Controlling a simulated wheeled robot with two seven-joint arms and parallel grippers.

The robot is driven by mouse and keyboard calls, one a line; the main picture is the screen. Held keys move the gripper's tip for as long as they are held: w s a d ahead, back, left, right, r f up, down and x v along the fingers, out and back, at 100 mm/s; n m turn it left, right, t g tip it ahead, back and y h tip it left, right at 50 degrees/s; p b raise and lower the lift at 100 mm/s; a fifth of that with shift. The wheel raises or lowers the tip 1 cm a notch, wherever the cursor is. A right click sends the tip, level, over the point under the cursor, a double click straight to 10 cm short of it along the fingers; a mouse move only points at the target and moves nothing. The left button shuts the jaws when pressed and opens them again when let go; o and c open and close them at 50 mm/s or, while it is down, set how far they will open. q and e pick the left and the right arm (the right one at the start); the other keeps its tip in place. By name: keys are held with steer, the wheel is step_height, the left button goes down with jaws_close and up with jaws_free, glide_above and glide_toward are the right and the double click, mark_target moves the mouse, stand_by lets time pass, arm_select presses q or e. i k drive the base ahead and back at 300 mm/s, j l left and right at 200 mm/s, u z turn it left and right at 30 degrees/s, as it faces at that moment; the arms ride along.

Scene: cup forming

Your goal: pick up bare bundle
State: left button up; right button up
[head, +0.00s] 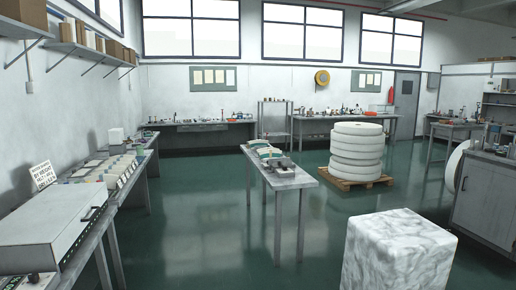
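Neither of my grippers is in view. I cannot tell for sure which thing is the bare bundle. Several small pale and coloured stacks (264,150) lie at the far end of the narrow table (295,181) in the middle of the room. A row of pale blocks or bundles (103,170) lies along the left bench. They are too small to show whether any of them is wrapped or bare.
Grey metal pieces (282,167) sit on the middle table. A large grey case (55,232) is on the left bench. A white marbled block (398,252) stands at front right. White rolls (356,150) are stacked on a pallet (355,182). Green floor (190,215) is clear between bench and table.

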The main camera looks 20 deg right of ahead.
mark_target(258, 142)
steer(key=i+l+z, duration=0.2)
steer(key=i, duration=0.25)
steer(key=i+z, duration=0.1)
steer(key=i, duration=1.7)
steer(key=i+j, duration=0.1)
steer(key=i, duration=2.35)
steer(key=i+j, duration=0.1)
steer(key=i, duration=2.3)
steer(key=i+j+z, duration=0.1)
steer(key=z, duration=0.4)
steer(key=i+j+z, duration=0.25)
steer(key=z, duration=0.25)
steer(key=i+j+z, duration=0.15)
steer(key=z, duration=0.35)
